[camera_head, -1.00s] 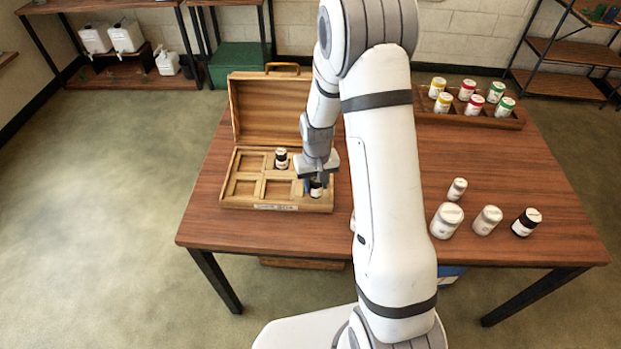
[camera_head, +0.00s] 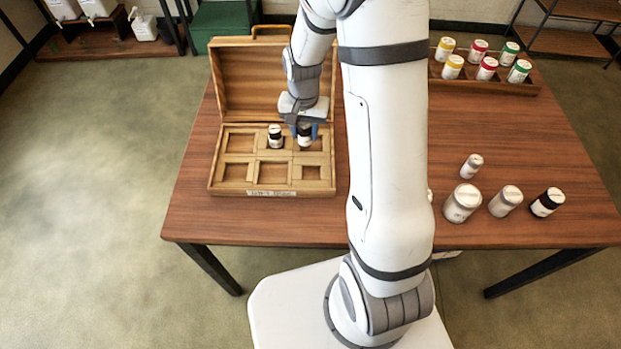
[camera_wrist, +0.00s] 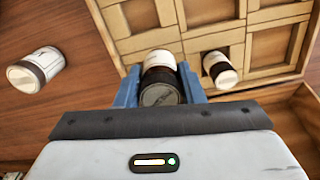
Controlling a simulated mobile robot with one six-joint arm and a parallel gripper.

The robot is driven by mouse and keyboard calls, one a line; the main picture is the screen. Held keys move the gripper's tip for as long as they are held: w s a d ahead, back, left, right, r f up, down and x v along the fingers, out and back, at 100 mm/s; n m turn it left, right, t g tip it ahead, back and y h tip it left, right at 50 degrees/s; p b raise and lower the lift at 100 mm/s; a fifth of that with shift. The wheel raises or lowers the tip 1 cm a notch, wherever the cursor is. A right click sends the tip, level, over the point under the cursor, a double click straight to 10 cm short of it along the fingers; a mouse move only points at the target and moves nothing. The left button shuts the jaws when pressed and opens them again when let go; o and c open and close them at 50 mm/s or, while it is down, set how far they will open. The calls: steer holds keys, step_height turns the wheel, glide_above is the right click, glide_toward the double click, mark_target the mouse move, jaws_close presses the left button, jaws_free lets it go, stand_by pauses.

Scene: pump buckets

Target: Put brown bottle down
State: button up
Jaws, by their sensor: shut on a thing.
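My gripper (camera_head: 305,133) is shut on a brown bottle (camera_head: 305,142) with a dark cap and white label. It holds the bottle at the back right compartment of the open wooden case (camera_head: 262,193). In the wrist view the brown bottle (camera_wrist: 160,78) is between the blue fingers, cap towards the camera. I cannot tell whether its base touches the compartment floor. The front row and the back left compartment are empty.
The case's raised lid (camera_head: 245,75) stands behind the gripper. A wooden rack (camera_head: 445,82) of coloured-lid jars is at the back right.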

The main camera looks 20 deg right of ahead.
steer(key=s+r+m+b, duration=0.2)
steer(key=s+m+b, duration=0.25)
steer(key=m, duration=0.25)
steer(key=f, duration=0.9)
steer(key=shift+s+d+f, duration=0.15)
steer(key=shift+s+f, duration=0.15)
steer(key=shift+f, duration=0.05)
steer(key=shift+f, duration=0.15)
steer(key=o, duration=1)
